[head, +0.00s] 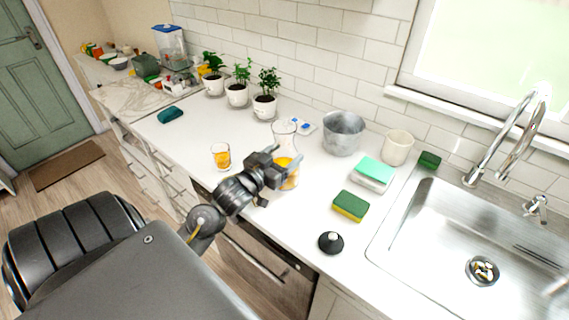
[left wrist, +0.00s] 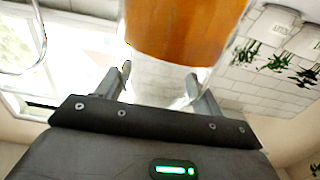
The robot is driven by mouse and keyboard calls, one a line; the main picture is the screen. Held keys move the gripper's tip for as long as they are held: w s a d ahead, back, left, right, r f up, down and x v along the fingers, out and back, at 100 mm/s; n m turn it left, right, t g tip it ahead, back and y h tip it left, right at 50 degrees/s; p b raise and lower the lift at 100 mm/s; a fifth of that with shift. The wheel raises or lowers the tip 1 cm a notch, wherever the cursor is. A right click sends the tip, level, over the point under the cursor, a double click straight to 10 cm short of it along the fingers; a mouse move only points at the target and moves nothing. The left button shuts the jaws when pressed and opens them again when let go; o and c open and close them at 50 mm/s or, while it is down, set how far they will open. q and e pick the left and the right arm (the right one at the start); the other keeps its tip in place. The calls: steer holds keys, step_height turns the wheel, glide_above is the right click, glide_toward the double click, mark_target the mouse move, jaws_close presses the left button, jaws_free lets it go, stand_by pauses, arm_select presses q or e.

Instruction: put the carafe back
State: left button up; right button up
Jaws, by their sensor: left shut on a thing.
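The carafe (head: 284,134) is clear glass with orange liquid in its lower part. It stands upright at the counter's front half, in the middle of the head view. My left gripper (head: 280,167) reaches it from the left and is shut on it. In the left wrist view the carafe (left wrist: 180,28) fills the top, its glass between the two fingertips (left wrist: 159,84). My gripper hides part of its body, and I cannot tell whether its base touches the counter. My right gripper is not in view.
A glass of orange drink (head: 221,156) stands close left of the carafe. A metal pot (head: 343,133), cream cup (head: 397,147), sponges (head: 350,206) and black-knobbed lid (head: 331,242) are to the right, before the sink (head: 440,230). Potted plants (head: 264,106) line the wall.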

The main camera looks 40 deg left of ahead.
mark_target(284, 164)
arm_select(q)
steer(key=shift+w+a+f+p, duration=0.1)
steer(key=shift+w+f+p, duration=0.15)
steer(key=shift+f, duration=0.45)
steer(key=shift+w+f+p, duration=0.1)
steer(key=shift+f+p, duration=0.15)
steer(key=shift+f, duration=0.85)
steer(key=o, duration=1.2)
steer(key=shift+f, duration=0.25)
steer(key=o, duration=0.5)
steer(key=shift+s+r, duration=0.1)
steer(key=shift+r, duration=0.1)
